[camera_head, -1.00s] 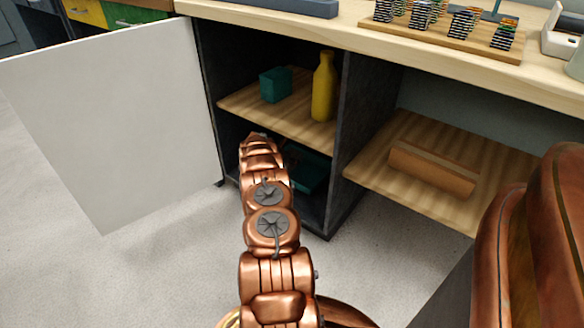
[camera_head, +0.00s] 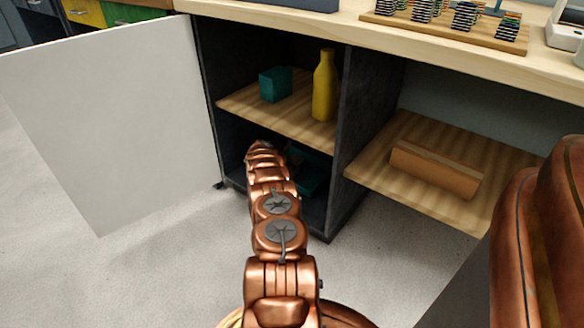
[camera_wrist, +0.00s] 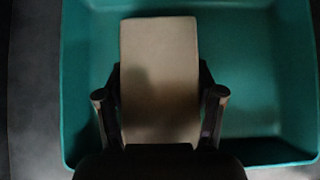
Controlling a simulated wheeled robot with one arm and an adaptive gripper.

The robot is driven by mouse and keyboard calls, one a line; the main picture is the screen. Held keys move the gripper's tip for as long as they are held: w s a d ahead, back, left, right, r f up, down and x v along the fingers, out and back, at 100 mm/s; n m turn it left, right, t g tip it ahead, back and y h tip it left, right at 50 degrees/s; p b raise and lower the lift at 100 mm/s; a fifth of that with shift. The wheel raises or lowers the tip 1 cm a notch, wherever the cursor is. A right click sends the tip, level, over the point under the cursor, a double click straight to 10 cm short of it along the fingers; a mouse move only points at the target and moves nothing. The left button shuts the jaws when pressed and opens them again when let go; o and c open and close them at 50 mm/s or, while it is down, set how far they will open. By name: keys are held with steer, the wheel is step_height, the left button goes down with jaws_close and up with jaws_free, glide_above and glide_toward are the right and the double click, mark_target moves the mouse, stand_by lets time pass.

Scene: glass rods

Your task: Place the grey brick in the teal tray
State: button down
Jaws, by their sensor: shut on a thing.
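The grey brick (camera_wrist: 160,62) shows in the wrist view as a pale block between the fingers of my gripper (camera_wrist: 160,94), which is shut on it. The teal tray (camera_wrist: 255,85) lies behind the brick in that view, and the brick is within its outline. Whether the brick touches the tray floor I cannot tell. In the head view the teal tray (camera_head: 312,182) is on the dark cabinet floor, partly hidden by my arm. My gripper and the brick are hidden there.
A wooden shelf (camera_head: 240,107) above holds a teal box (camera_head: 275,85) and a yellow bottle (camera_head: 324,88). A dark divider (camera_head: 365,115) stands at the right. The white cabinet door (camera_head: 115,125) is open to the left. A brown block (camera_head: 433,172) lies on the right shelf.

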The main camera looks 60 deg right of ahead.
steer(key=shift+f, duration=0.35)
steer(key=shift+c, duration=0.8)
jaws_free()
steer(key=shift+r, duration=0.4)
steer(key=shift+w+a+r+p, duration=0.15)
steer(key=shift+a+r+p, duration=0.15)
steer(key=shift+r, duration=0.3)
steer(key=shift+p+v, duration=0.5)
steer(key=shift+v, duration=0.5)
steer(key=p+v, duration=0.2)
steer(key=v, duration=0.5)
steer(key=shift+a+r, duration=0.15)
steer(key=shift+a, duration=0.05)
steer(key=shift+a+r, duration=0.35)
steer(key=shift+a, duration=0.2)
